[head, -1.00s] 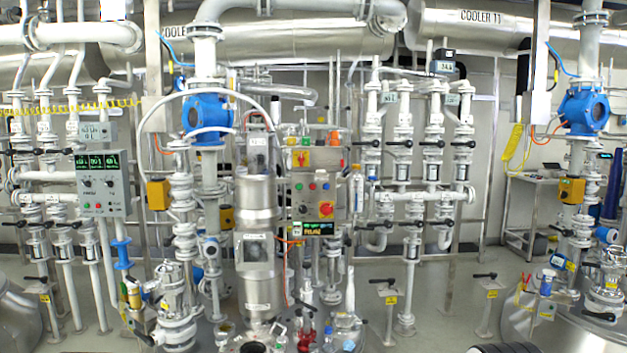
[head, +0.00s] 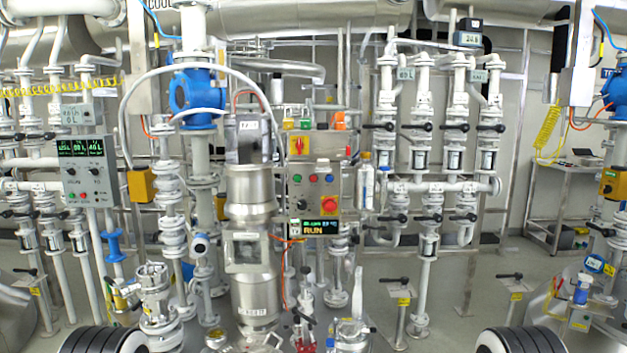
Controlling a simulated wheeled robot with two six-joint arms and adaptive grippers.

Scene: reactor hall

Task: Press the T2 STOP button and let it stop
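A grey control panel (head: 314,188) faces me near the middle. It carries a row of small coloured buttons, a dark knob and a big red mushroom button (head: 329,205) on a yellow plate. Below it a dark display (head: 313,228) shows a line of small text and "RUN". A second grey panel (head: 87,180) at the left has green readouts, two knobs and small red and other buttons. The button labels are too small to read, so I cannot tell which is T2 STOP. Neither of my grippers shows.
A steel vessel (head: 253,240) stands just left of the middle panel. A bottle (head: 365,180) is beside the panel's right edge. Glassware and red fittings stand low in front. Two black ribbed round shapes show at the bottom left and right.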

